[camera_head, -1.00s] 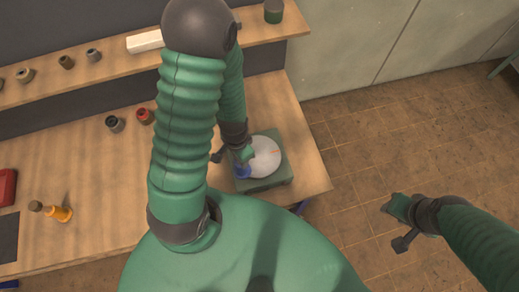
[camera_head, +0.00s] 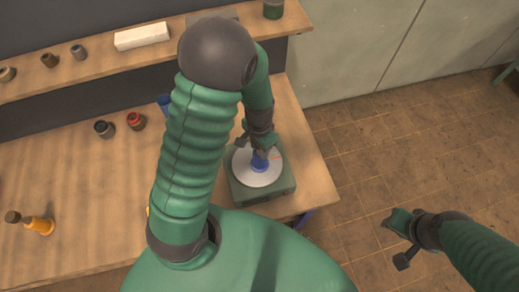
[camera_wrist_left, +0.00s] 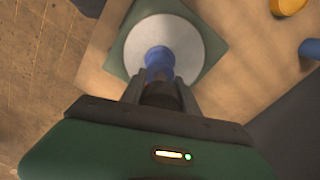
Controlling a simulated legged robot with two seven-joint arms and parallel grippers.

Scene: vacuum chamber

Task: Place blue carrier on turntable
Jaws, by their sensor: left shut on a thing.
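The turntable is a pale round disc (camera_head: 244,177) on a square green base (camera_head: 270,194), near the right end of the bench. The blue carrier (camera_head: 261,164) is upright over the disc, near its middle. My left gripper (camera_head: 262,150) is shut on the carrier's dark upper part. The wrist view shows the fingers (camera_wrist_left: 160,92) on either side of that part, with the blue body (camera_wrist_left: 159,62) in front of the pale disc (camera_wrist_left: 192,42). I cannot tell whether the carrier's foot touches the disc. My right gripper (camera_head: 393,238) is over the floor, away from the bench; its jaw opening is unclear.
A dark carrier (camera_head: 104,129) and a red one (camera_head: 136,121) stand on the wooden bench (camera_head: 90,180). Another blue thing (camera_head: 163,103) is partly behind my arm. A shelf (camera_head: 95,62) with a white block (camera_head: 142,37) runs behind.

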